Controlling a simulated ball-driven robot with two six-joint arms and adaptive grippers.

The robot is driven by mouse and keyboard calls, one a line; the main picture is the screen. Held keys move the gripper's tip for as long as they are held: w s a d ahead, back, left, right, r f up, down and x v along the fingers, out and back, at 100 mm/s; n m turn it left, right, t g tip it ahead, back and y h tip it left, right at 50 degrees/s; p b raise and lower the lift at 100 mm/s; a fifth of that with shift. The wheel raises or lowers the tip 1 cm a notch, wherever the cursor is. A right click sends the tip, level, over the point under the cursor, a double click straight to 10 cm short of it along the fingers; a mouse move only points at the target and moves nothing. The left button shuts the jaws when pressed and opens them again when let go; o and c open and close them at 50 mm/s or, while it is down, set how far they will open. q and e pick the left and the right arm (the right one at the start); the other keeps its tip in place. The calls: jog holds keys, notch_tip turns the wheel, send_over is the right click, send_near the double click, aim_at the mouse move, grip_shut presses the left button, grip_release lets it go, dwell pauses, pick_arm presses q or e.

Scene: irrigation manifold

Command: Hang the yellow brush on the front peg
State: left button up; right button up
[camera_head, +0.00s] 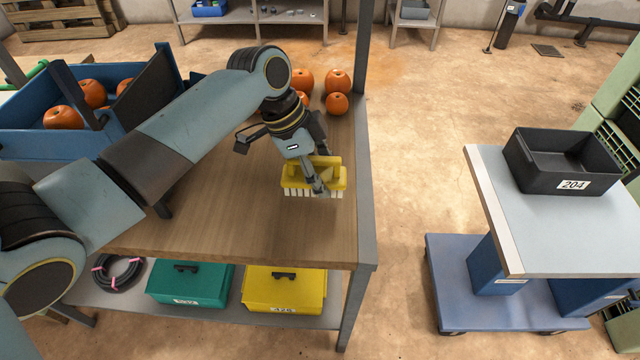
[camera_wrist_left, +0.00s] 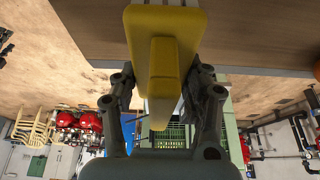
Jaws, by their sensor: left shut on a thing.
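The yellow brush (camera_head: 297,181) has a block body, a raised handle and pale bristles pointing down. It is at the right part of the wooden bench top (camera_head: 215,225); I cannot tell whether the bristles touch the wood. My left gripper (camera_head: 317,183) is shut on its handle from above. In the left wrist view the yellow brush (camera_wrist_left: 165,35) sits between the two fingers of the left gripper (camera_wrist_left: 163,100). I cannot make out the front peg in either view. My right gripper is not in view.
Several orange pumpkins (camera_head: 337,81) stand behind. A blue crate (camera_head: 60,90) is at the left. Green (camera_head: 190,283) and yellow (camera_head: 285,289) boxes lie on the lower shelf. A black bin (camera_head: 530,160) stands on a cart.

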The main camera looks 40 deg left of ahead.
pick_arm(q)
jog(key=shift+a+f, duration=0.1)
jog(key=shift+f, duration=2)
jog(key=o, duration=1.4)
jog(key=shift+f, duration=0.1)
jog(key=v, duration=1.2)
